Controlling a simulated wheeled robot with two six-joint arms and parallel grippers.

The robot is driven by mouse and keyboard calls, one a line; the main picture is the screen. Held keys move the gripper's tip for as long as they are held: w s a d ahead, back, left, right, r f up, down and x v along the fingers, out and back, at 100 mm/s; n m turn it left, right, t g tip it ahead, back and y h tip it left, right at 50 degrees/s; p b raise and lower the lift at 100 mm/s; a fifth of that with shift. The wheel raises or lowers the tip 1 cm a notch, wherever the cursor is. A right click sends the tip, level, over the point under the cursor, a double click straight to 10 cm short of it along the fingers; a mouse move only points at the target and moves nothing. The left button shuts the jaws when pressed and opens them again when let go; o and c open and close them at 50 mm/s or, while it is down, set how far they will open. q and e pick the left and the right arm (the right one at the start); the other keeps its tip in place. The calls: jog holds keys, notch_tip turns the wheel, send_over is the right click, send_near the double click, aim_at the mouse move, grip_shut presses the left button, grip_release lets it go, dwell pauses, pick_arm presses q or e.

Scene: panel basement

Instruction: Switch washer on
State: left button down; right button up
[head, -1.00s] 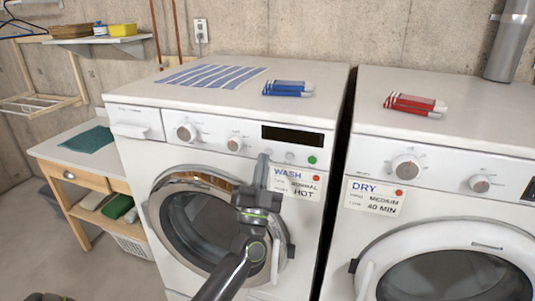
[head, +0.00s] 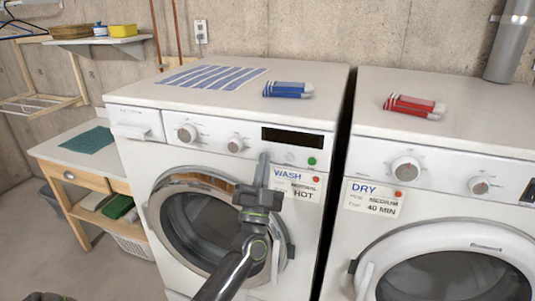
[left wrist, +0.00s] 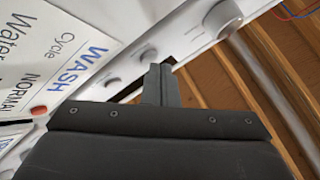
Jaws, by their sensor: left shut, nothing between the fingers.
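The white washer (head: 135,145) stands left of centre in the head view. Its front panel has two round knobs, a dark display (head: 292,138), a pale round button (head: 290,157) and a green round button (head: 312,161). A WASH card (head: 305,187) with a red dot is below them. My left gripper (head: 264,156) is shut and empty, its tips at the panel just left of the pale button. I cannot tell if they touch it. In the left wrist view the shut fingers (left wrist: 160,70) point at the panel, close to a round button (left wrist: 146,54). My right gripper is not in view.
The dryer (head: 445,145) stands right of the washer across a narrow dark gap. A striped cloth (head: 212,77) and blue socks (head: 288,89) lie on the washer, red socks (head: 413,106) on the dryer. A wooden table (head: 85,178) stands at left.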

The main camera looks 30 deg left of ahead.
pick_arm(q)
jog(key=shift+w, duration=0.15)
dwell(0.5)
jog(key=shift+s+p, duration=0.25)
jog(key=shift+p, duration=0.1)
jog(key=shift+s+d, duration=0.1)
jog(key=shift+s, duration=0.25)
jog(key=shift+s+d+p, duration=0.25)
jog(key=shift+s+p, duration=0.2)
jog(key=shift+s, duration=0.5)
jog(key=shift+s+d+p, duration=0.2)
jog(key=shift+s+p, duration=0.3)
jog(key=shift+s, duration=0.5)
jog(key=shift+s+d+p, duration=0.25)
jog(key=shift+s+p, duration=0.2)
jog(key=shift+s, duration=0.5)
